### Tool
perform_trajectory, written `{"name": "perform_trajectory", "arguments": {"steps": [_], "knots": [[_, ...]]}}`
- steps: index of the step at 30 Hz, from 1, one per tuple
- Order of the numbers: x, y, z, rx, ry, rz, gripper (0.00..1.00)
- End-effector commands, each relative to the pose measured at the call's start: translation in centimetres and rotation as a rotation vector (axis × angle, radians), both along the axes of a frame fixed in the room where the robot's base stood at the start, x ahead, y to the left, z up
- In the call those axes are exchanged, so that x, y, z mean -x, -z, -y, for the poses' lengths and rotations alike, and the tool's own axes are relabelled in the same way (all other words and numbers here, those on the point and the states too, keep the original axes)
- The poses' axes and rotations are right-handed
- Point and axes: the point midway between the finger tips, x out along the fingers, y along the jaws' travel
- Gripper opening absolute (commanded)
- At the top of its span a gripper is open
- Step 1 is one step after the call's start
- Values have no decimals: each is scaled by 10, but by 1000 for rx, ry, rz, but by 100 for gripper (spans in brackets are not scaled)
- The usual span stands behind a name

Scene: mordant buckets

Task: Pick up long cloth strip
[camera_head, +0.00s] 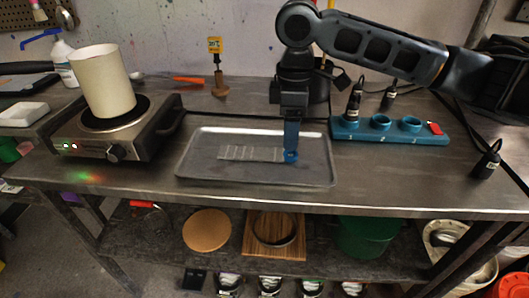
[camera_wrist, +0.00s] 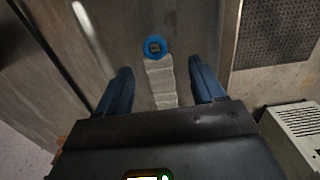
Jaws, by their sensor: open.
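The long cloth strip (camera_head: 250,153) is pale with cross lines and lies flat in a shallow metal tray (camera_head: 200,173). A blue round tag (camera_head: 291,157) sits at its right end. In the wrist view the strip (camera_wrist: 161,85) runs away from the camera to the blue tag (camera_wrist: 155,47), which has a dark square in its middle. My gripper (camera_head: 291,146) points down over the strip's tagged end. In the wrist view its blue fingers (camera_wrist: 160,67) are open, one on each side of the strip. The strip's near part is hidden by my gripper body.
A hot plate (camera_head: 115,130) with a tall cream pot (camera_head: 103,82) stands left of the tray. A blue rack (camera_head: 388,130) with dark bottles stands at the right. A yellow-headed thermometer stand (camera_head: 217,65) is behind the tray. The bench front is clear.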

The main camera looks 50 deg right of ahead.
Motion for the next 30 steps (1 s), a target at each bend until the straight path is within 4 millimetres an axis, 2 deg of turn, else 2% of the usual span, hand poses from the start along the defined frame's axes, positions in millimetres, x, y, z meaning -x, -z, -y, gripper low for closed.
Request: {"name": "perform_trajectory", "arguments": {"steps": [13,22,23,30], "knots": [[-3,54,7,-2,0,1,68],[-3,59,7,-2,0,2,68],[-3,59,7,-2,0,2,67],[-3,59,7,-1,0,3,44]]}}
